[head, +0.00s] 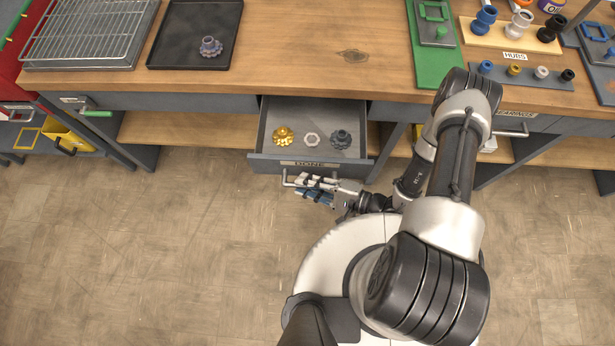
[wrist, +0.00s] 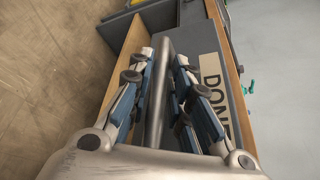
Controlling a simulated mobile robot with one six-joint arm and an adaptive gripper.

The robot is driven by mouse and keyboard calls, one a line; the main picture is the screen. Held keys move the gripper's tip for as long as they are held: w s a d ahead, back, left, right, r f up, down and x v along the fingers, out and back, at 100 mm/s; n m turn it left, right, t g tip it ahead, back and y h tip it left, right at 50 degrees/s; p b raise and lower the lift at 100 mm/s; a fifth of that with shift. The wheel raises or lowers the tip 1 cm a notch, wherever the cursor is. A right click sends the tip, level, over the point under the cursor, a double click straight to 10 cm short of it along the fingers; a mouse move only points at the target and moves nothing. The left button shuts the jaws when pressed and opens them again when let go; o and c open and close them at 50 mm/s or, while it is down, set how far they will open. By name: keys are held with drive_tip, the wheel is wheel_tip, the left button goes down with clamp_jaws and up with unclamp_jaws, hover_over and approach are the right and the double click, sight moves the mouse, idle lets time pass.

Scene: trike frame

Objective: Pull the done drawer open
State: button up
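The done drawer (head: 262,140) is a grey drawer under the bench and stands pulled out, its inside showing. Its front carries a label reading DONE (head: 310,164), which also shows in the wrist view (wrist: 211,97). A gold gear (head: 283,136), a small pale ring (head: 311,139) and a dark blue-grey gear (head: 341,139) lie inside. My gripper (head: 312,186) is at the drawer's bar handle (head: 286,178), in front of the label.
The bench top (head: 330,60) bears a black tray (head: 180,50) with a gear, a wire rack (head: 88,30), a green board (head: 432,60) and hubs at right. Another drawer handle with green (head: 97,113) is at left. The floor (head: 150,240) at left is clear.

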wheel_tip(320, 180, up, 10)
drive_tip(key=shift+r, duration=0.1)
idle(0.6)
drive_tip(key=shift+o, duration=0.5)
